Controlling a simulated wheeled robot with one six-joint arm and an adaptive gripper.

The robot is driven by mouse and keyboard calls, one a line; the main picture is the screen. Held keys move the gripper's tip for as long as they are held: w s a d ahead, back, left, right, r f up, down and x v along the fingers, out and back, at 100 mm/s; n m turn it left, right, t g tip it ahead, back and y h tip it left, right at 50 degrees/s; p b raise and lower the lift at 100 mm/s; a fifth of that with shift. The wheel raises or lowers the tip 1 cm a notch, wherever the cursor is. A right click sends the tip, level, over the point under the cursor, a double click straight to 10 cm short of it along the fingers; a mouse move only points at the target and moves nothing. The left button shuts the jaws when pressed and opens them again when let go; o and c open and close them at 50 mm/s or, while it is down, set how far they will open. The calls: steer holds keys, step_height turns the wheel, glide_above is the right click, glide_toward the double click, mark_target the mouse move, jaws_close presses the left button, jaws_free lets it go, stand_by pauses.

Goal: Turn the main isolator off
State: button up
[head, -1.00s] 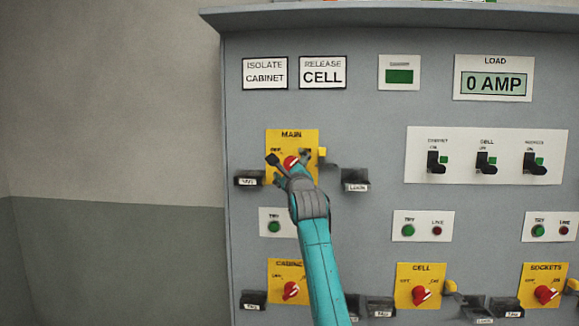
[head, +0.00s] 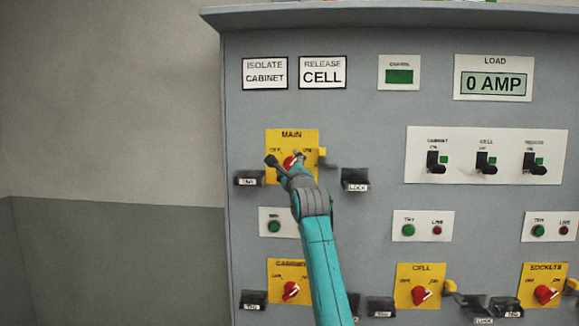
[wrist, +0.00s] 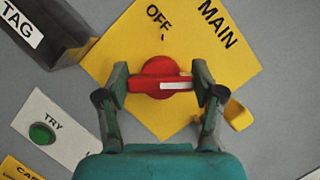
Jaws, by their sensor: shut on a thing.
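The main isolator is a red rotary knob (head: 289,161) on a yellow plate (head: 308,134) marked MAIN, with OFF at upper left and ON at upper right. In the wrist view the knob (wrist: 160,72) sits between the two fingers of my gripper (wrist: 163,85), which is shut on it. Its white pointer line (wrist: 176,86) points right, away from the OFF mark above, towards the side where the right finger hides the plate. In the head view my gripper (head: 285,160) covers part of the knob.
A black TAG holder (head: 249,178) is left of the plate and a LOCK holder (head: 355,180) right. A yellow tab (head: 322,153) sits at the plate's right edge. Below are a green TRY button (head: 274,227) and CABINET (head: 291,290) and CELL (head: 420,295) isolators. The load display (head: 493,84) reads 0 AMP.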

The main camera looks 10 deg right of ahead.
steer(key=n+g+y, duration=0.1)
steer(key=n, duration=0.3)
steer(key=shift+n, duration=0.4)
steer(key=n+g, duration=0.1)
steer(key=n, duration=0.1)
steer(key=n+g, duration=0.1)
steer(key=n, duration=0.1)
steer(key=shift+f+y, duration=0.1)
steer(key=shift+y, duration=0.2)
steer(key=n+g+h, duration=0.1)
steer(key=n, duration=0.3)
steer(key=shift+g, duration=0.4)
steer(key=shift+f+n+g+h, duration=0.2)
steer(key=shift+n+g+h, duration=0.3)
steer(key=shift+n, duration=1)
steer(key=o, duration=1.1)
steer(key=shift+o, duration=0.2)
steer(key=shift+s+r, duration=0.1)
